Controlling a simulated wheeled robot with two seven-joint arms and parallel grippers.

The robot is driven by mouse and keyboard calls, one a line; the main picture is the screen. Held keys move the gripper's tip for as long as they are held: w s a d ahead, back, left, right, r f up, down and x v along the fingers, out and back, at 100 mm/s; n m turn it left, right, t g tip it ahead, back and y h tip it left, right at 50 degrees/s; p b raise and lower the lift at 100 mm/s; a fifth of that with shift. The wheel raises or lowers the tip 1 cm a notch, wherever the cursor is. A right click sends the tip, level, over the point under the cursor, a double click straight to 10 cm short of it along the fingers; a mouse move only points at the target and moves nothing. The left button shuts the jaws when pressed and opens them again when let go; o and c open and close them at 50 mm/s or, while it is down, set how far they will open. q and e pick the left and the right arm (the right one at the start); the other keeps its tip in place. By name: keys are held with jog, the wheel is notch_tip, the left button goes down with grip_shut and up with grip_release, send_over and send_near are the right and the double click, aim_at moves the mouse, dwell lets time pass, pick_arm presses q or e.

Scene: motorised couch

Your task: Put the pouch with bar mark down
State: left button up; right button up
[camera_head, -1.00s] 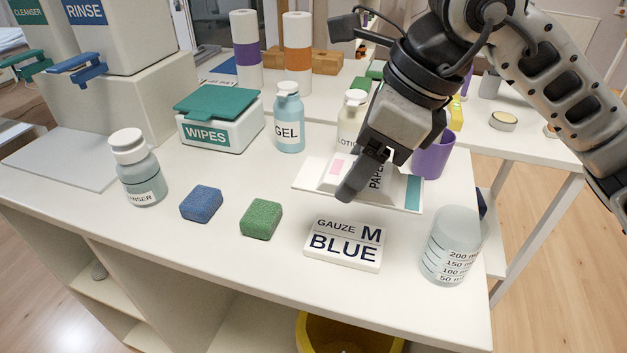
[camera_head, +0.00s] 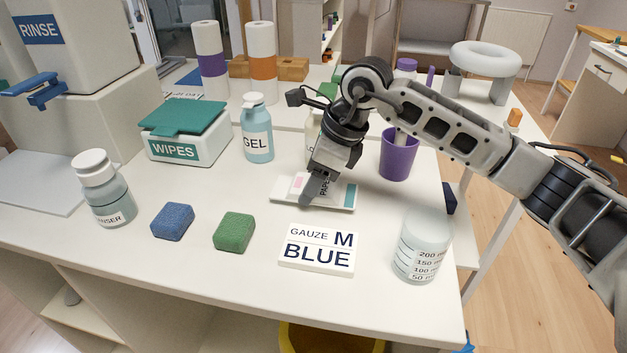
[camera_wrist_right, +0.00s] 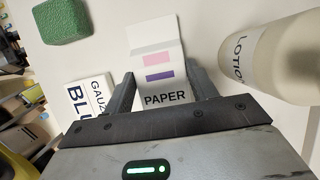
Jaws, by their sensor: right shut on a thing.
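The white pouch (camera_wrist_right: 160,60) has a pink bar, a purple bar and the word PAPER in the right wrist view. It also shows in the head view (camera_head: 298,183), partly hidden behind my right gripper. My right gripper (camera_head: 317,184) points down and is shut on the pouch, with one finger on each side of it in the wrist view (camera_wrist_right: 163,88). The pouch is at a flat white mat (camera_head: 340,204) with a teal strip at its right end. I cannot tell whether the pouch rests on the mat. My left gripper is not in view.
A gauze box (camera_head: 317,248) lies in front, with green (camera_head: 234,232) and blue (camera_head: 172,221) sponges to its left. A beaker (camera_head: 421,245), purple cup (camera_head: 398,155), gel bottle (camera_head: 257,130) and lotion bottle (camera_wrist_right: 268,55) stand around. Bare tabletop separates mat and gauze box.

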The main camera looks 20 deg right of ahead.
jog(key=shift+f, duration=0.55)
jog(key=shift+f, duration=0.15)
jog(key=o, duration=1)
